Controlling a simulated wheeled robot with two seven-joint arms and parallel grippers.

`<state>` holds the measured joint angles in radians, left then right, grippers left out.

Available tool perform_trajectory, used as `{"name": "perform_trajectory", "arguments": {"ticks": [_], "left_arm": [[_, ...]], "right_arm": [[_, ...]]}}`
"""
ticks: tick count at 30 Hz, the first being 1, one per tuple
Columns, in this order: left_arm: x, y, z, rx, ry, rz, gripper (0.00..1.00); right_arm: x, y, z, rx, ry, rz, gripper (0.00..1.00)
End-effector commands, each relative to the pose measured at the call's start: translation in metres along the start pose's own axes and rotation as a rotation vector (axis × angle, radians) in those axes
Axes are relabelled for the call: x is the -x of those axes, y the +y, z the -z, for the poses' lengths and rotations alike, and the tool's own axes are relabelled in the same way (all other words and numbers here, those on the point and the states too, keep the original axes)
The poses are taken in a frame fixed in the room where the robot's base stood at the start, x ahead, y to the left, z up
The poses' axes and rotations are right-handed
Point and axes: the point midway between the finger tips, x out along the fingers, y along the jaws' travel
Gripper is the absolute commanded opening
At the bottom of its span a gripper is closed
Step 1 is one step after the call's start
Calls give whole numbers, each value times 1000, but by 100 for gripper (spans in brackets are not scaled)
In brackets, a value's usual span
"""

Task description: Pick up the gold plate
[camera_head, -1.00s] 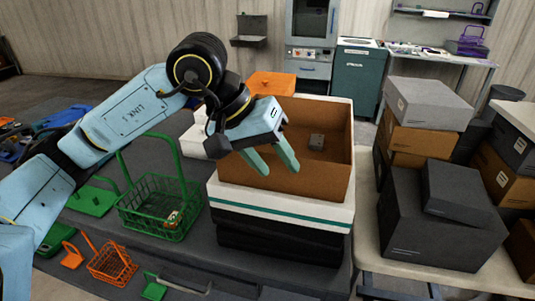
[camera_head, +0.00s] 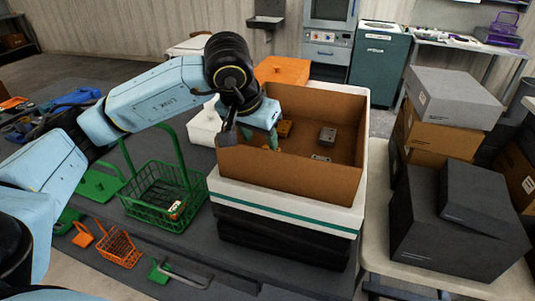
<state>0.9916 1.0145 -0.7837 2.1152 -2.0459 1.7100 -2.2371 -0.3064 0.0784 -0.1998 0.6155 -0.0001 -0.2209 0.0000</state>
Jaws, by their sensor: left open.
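A small gold-orange piece (camera_head: 285,128), which looks like the gold plate, lies inside the open brown cardboard box (camera_head: 290,178), near its back left. My left gripper (camera_head: 273,141) reaches down into the left part of the box, its green fingers just left of and in front of the gold piece. It is open, and I see nothing held in it. The front wall and the wrist hide part of the fingers, so contact cannot be told. My right gripper is not in view.
Two grey pieces (camera_head: 327,136) also lie in the box, which stands on a white and black stack (camera_head: 285,213). A green basket (camera_head: 165,193) and an orange basket (camera_head: 119,247) are to the left. Grey and brown boxes (camera_head: 452,98) are piled at right.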

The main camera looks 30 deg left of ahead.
Motion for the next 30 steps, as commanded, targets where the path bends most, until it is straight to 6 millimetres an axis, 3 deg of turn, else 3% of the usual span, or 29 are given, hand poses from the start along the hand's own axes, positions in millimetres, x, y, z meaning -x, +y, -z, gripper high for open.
{"name": "perform_trajectory", "arguments": {"ticks": [9,17,27,30], "left_arm": [[-42,4,5,1,-3,-2,47],[-45,4,6,0,-1,-1,47],[-45,4,6,1,-1,-1,4],[-45,4,6,1,-1,-1,0]], "right_arm": [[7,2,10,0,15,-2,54],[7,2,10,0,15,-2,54],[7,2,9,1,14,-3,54],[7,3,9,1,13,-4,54]]}}
